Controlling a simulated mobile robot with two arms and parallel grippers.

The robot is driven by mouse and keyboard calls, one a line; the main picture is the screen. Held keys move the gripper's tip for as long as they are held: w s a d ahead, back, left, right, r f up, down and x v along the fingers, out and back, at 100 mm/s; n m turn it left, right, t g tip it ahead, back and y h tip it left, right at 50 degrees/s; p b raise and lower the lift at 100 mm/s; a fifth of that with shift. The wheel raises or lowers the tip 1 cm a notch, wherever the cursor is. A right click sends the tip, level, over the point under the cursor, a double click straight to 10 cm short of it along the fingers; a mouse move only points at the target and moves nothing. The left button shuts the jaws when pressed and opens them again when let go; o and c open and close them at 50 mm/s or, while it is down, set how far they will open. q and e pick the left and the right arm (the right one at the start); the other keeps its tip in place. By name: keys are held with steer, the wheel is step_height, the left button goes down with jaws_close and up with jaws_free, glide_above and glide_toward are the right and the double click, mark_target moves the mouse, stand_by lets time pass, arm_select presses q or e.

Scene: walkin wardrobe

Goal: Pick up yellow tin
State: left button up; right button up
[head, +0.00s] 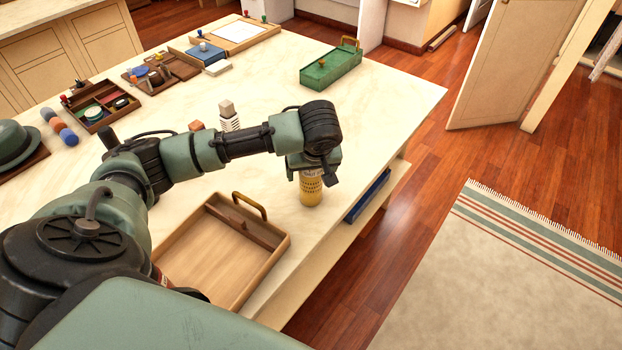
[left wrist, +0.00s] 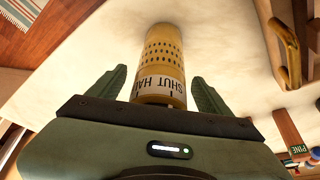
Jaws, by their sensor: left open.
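The yellow tin (head: 311,188) stands upright on the pale table near its right edge. In the left wrist view the tin (left wrist: 164,55) lies between the two green fingers, with a white label band and dark spots. My left gripper (head: 313,172) is above and around the tin's upper part, pointing down. In the left wrist view the left gripper (left wrist: 160,92) is open, with a gap on each side of the tin. The tin's top is hidden by the gripper in the head view. My right gripper is not in view.
A wooden tray (head: 217,264) with a brass handle stands close in front of the tin. A green box (head: 331,67) is at the back right. A blue item (head: 368,195) lies on a lower shelf.

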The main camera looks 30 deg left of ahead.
arm_select(q)
steer(key=c, duration=1.7)
step_height(320, 180, up, 12)
steer(key=shift+w+f, duration=0.1)
steer(key=shift+f, duration=0.05)
step_height(320, 180, up, 8)
steer(key=p, duration=0.2)
steer(key=shift+r, duration=0.2)
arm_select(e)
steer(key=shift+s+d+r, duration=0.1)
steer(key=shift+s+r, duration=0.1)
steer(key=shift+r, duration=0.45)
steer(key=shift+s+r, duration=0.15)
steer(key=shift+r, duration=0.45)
